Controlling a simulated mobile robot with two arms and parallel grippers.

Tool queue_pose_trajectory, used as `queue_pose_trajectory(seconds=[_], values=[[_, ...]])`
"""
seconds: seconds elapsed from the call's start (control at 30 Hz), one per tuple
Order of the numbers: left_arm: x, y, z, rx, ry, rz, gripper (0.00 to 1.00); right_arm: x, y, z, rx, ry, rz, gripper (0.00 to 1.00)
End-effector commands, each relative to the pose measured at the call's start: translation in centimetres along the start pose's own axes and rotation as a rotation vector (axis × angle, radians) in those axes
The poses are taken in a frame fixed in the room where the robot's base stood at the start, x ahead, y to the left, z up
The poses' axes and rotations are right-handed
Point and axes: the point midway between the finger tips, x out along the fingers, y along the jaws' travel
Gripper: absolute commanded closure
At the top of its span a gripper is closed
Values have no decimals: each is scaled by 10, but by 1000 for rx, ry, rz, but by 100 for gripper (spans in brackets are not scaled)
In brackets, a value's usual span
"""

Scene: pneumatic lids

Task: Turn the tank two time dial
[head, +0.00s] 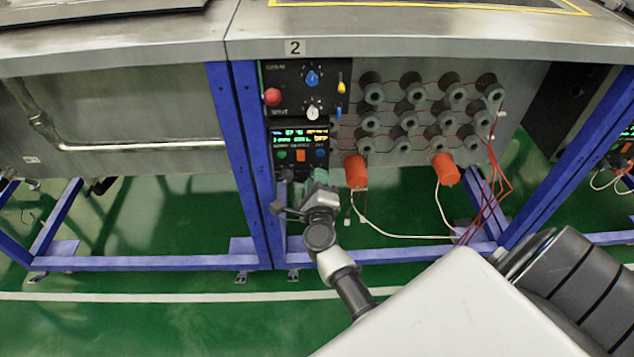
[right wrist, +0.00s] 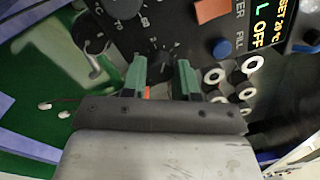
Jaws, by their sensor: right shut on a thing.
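The tank two control panel hangs under the plate marked 2 (head: 295,48) in the head view. Its upper box (head: 293,80) carries a blue dial (head: 312,79) and a white dial (head: 313,112). My right gripper (head: 317,179) is at the panel's lower edge, below the lit display (head: 300,135). In the right wrist view its green fingers (right wrist: 160,64) are closed around a small black dial (right wrist: 160,69) on the dark panel. The fingers and shadow partly hide this dial, and I cannot read its label. My left gripper is not in view.
A red button (head: 272,96) and a yellow switch (head: 341,87) sit on the upper box. Grey round fittings (head: 408,118), orange plugs (head: 356,172) and loose wires are to the right. A blue frame post (head: 247,150) stands close on the left.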

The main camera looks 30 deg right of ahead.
Motion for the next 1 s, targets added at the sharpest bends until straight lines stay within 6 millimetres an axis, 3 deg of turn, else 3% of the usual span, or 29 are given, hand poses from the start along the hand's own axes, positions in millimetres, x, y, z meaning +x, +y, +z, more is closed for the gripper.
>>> queue_pose_trajectory(seconds=[0.57, 0.6, 0.73, 1.0], values=[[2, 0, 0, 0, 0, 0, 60, -1, 2, -1, 30, 4, 3, 94], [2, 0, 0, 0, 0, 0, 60, -1, 2, -1, 30, 4, 3, 65], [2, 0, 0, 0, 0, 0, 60, -1, 1, 0, 30, 3, 2, 45], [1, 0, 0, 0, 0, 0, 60, -1, 1, 0, 30, 2, 0, 45]])
